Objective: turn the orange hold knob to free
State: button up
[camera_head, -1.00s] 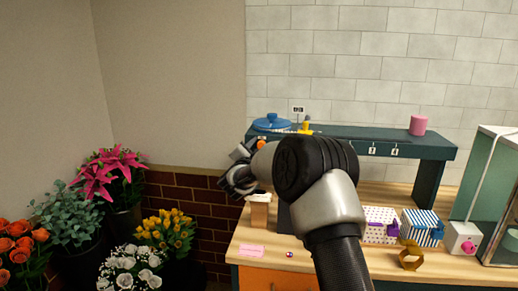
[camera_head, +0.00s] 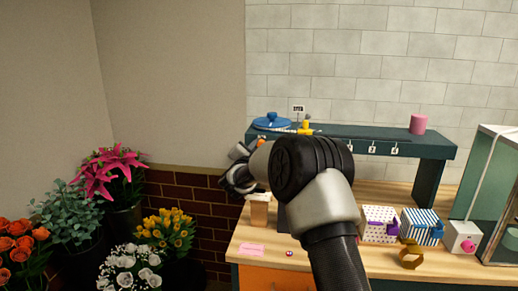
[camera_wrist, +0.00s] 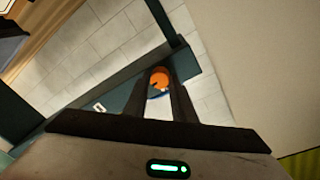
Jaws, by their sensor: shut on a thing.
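The orange hold knob (camera_wrist: 159,77) is in the wrist view, at the dark teal shelf. It is a round orange disc with a dark mark on its face. My gripper (camera_wrist: 158,84) has its two dark fingers on either side of the knob, shut on it. The fingers cover part of the knob's sides, and I cannot read its setting. In the head view my arm covers the left front of the shelf, and the fingertips are hidden there.
The teal shelf (camera_head: 432,150) stands on a wooden workbench (camera_head: 330,262). It carries a blue lidded dish (camera_head: 272,122) and a pink cylinder (camera_head: 418,125). Patterned boxes (camera_head: 378,231) and a gold ring (camera_head: 411,258) are on the bench. Flower buckets stand at the left.

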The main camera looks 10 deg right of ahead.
jog(key=shift+d+f+n+t+y, duration=0.1)
jog(key=shift+n+t+y, duration=0.25)
jog(key=shift+n, duration=4.15)
jog(key=shift+f+n+t+y, duration=0.1)
jog(key=shift+n+t+y, duration=0.2)
jog(key=shift+n, duration=4.2)
jog(key=o, duration=1.1)
jog(key=shift+c, duration=0.2)
jog(key=shift+s, duration=0.1)
jog(key=b+v, duration=0.1)
jog(key=v, duration=1.6)
jog(key=shift+f, duration=0.15)
jog(key=shift+s, duration=0.1)
